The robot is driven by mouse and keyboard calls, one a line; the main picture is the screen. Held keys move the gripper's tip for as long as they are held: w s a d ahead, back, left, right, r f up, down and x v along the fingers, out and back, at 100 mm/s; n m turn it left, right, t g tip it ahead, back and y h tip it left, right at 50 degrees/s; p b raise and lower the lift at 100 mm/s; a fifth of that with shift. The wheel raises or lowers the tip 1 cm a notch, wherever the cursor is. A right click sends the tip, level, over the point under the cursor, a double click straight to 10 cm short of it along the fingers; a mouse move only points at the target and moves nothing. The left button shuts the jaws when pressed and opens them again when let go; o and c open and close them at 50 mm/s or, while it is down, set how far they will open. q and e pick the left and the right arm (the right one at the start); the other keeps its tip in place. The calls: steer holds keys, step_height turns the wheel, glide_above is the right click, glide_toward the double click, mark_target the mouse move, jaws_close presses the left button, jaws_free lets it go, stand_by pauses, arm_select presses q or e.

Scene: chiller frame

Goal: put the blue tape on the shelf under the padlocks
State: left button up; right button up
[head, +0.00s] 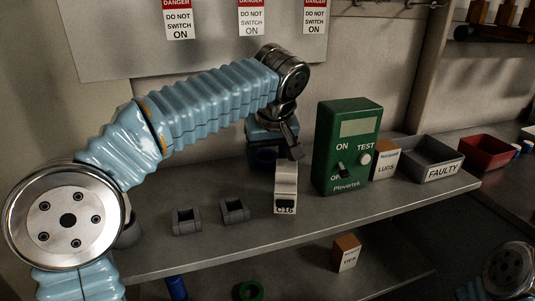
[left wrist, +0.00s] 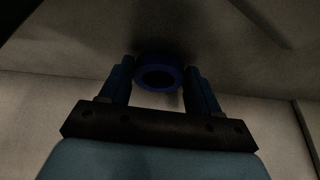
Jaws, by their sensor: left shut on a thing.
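My left gripper (head: 268,150) is at the back of the bench top, behind the white C16 block and left of the green tester. In the left wrist view its two fingers (left wrist: 160,85) are closed on the sides of the blue tape (left wrist: 158,62), a dark blue ring. The tape (head: 263,158) shows dimly under the gripper in the head view; whether it touches the bench top is unclear. I cannot make out padlocks with certainty. A lower shelf (head: 300,272) lies under the bench top. My right gripper is out of view; part of my right arm shows at bottom right.
The white C16 block (head: 286,187) stands close in front of the gripper. The green tester (head: 346,145), LUGS box (head: 385,162), grey FAULTY bin (head: 436,168) and red bin (head: 487,150) stand rightward. Two grey pieces (head: 187,221) sit in front. Green tape (head: 250,291) lies on the lower shelf.

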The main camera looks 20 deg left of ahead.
arm_select(q)
steer(key=o, duration=1.1)
steer(key=shift+s+r, duration=0.1)
steer(key=shift+r, duration=0.3)
steer(key=p+v, duration=0.2)
steer(key=v, duration=0.9)
steer(key=shift+d+r, duration=0.1)
steer(key=shift+r, duration=0.1)
